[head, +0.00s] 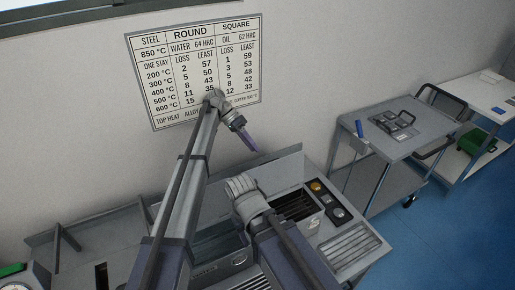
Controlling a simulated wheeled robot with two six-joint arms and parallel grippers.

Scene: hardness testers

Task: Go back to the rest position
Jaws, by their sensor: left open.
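My left arm reaches up in front of the wall in the head view. My left gripper (248,142), with purple-grey fingers, hangs at its end and points down and to the right. It is open and I see nothing between its fingers. It is in front of the wall, just below the lower right part of the chart. My right arm (284,258) rises from the bottom centre over the machine, with a rounded grey joint at its upper end. I cannot see the right gripper.
A wall chart (197,68) of steel temperatures hangs behind my left arm. A grey tester machine (345,247) with vents and knobs stands below my arms. A grey trolley (400,128) with a blue cylinder (359,128) and a white table (484,93) stand right. Blue floor (440,235) is clear.

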